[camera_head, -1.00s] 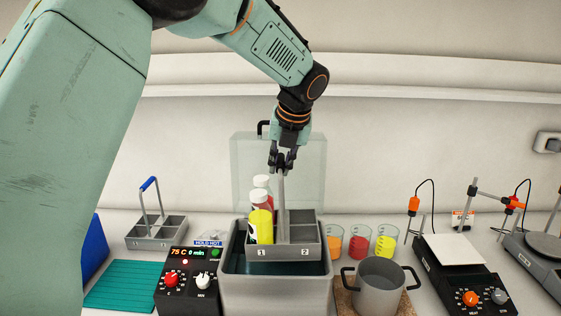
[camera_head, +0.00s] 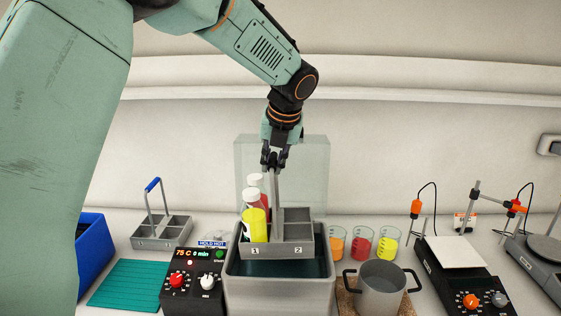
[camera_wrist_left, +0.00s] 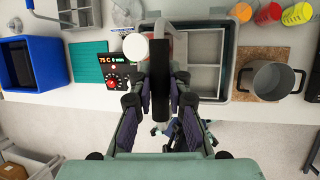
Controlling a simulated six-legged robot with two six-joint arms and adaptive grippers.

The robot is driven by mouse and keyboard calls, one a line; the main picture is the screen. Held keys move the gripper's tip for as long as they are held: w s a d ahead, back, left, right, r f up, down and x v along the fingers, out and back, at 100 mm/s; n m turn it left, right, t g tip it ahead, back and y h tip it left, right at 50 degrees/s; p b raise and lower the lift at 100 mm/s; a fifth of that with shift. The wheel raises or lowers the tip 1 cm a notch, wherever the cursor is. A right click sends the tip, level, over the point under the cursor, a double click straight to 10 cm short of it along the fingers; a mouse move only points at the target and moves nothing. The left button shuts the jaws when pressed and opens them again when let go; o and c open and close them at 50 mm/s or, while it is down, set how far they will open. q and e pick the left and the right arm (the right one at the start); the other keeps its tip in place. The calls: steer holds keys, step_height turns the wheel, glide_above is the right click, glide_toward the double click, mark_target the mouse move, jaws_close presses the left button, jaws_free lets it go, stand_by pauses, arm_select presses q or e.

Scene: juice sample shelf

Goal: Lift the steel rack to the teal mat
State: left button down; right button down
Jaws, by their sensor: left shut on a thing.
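The steel rack (camera_head: 279,249) has numbered compartments and holds a yellow bottle (camera_head: 254,224) and a red bottle behind it, both with white caps. My left gripper (camera_head: 274,160) is shut on the upright handle of the rack, which hangs over the open grey water bath (camera_head: 279,293). In the left wrist view the gripper (camera_wrist_left: 159,85) covers part of the rack (camera_wrist_left: 205,52). The teal mat (camera_head: 127,284) lies bare at the left of the bath, beyond the control box. My right gripper is not in view.
A control box (camera_head: 193,281) stands between mat and bath. A second rack with a blue handle (camera_head: 161,232) stands behind the mat, and a blue bin (camera_head: 92,250) is at its left. Beakers (camera_head: 361,243) and a pot (camera_head: 382,286) are at the right.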

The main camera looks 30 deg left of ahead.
arm_select(q)
steer(key=s+a, duration=0.5)
steer(key=a, duration=0.2)
steer(key=shift+a+p, duration=0.25)
steer(key=shift+p, duration=0.15)
stand_by(0.5)
steer(key=shift+w+r, duration=0.1)
steer(key=s+a+p, duration=0.1)
steer(key=s+a, duration=0.5)
steer(key=a, duration=0.3)
steer(key=shift+s+a, duration=0.2)
steer(key=shift+a, duration=0.2)
stand_by(0.8)
steer(key=shift+w+d, duration=0.1)
